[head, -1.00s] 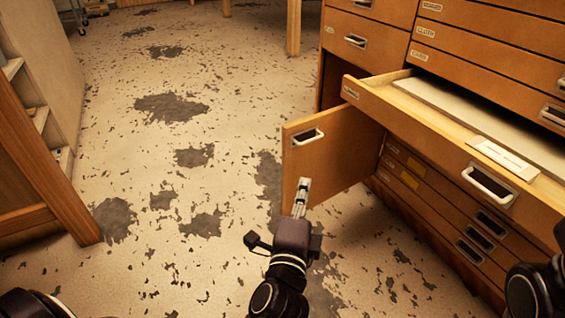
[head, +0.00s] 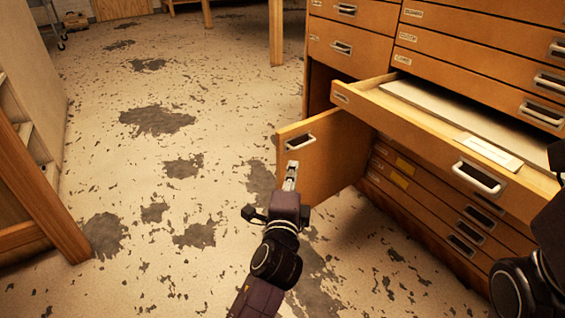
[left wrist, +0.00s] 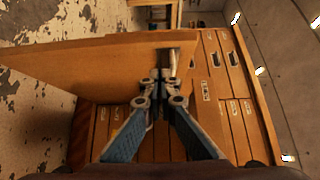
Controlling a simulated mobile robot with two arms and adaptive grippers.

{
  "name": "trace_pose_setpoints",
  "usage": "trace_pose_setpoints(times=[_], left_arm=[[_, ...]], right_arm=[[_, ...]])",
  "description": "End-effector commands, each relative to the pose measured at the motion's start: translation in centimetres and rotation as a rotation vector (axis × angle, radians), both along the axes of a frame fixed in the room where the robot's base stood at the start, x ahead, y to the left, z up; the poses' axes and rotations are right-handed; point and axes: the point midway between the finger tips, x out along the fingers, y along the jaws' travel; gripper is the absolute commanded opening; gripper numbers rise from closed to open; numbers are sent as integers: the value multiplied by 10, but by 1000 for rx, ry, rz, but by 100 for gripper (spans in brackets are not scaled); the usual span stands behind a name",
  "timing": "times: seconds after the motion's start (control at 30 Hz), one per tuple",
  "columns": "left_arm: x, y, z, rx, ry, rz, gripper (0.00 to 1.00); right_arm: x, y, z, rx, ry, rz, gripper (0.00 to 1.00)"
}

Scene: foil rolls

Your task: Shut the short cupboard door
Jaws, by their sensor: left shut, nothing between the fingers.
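The short cupboard door (head: 325,158) is a wooden panel with a metal handle (head: 299,142) near its upper left corner. It stands swung open from the wooden cabinet, out over the floor. My left gripper (head: 291,170) is shut and empty at the door's outer face, just below the handle. In the left wrist view the door (left wrist: 90,65) spans the upper left, and my closed fingertips (left wrist: 165,78) are at its end near the handle; I cannot tell whether they touch. Part of my right arm shows at the right edge, but its gripper is out of view.
A wide drawer (head: 400,120) is pulled out above and right of the door, with a white sheet in it. Several shut drawers (head: 420,195) lie below it. A wooden frame (head: 40,190) stands at far left. The worn floor (head: 110,170) between is clear.

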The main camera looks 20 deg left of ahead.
Motion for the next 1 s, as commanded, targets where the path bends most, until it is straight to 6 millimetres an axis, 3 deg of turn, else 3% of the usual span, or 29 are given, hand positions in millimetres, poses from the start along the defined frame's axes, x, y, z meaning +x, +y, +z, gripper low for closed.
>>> trace_pose_setpoints(times=[0.3,1.0], left_arm=[[25,31,0,3,1,0,0],[31,45,2,5,1,-18,0]], right_arm=[[-2,1,1,-2,-6,-1,24],[-5,-1,8,3,-18,1,24]])
